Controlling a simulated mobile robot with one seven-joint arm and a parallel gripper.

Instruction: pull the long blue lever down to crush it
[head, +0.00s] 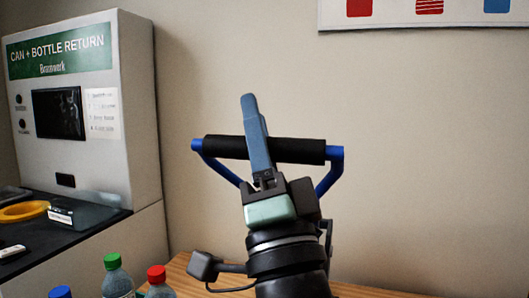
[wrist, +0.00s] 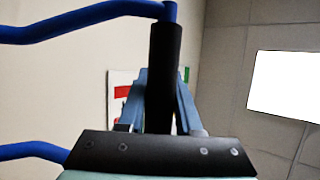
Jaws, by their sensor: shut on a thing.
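The long blue lever (head: 329,174) ends in a horizontal black grip (head: 300,150) between two blue side arms. It stands in front of the wall in the head view. My gripper (head: 252,112) is shut on the black grip near its middle, its blue-grey fingers reaching past the bar. In the wrist view the black grip (wrist: 163,60) runs between the two fingers, and a blue side arm (wrist: 85,20) bends off to the left. The lower part of the lever, its crusher and anything in it are not in sight.
A can and bottle return machine (head: 130,110) stands at the left beside a dark counter with a yellow ring (head: 22,211). Bottles with green (head: 112,262), red (head: 156,274) and blue (head: 60,292) caps stand at the lower left, near a wooden table (head: 185,275).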

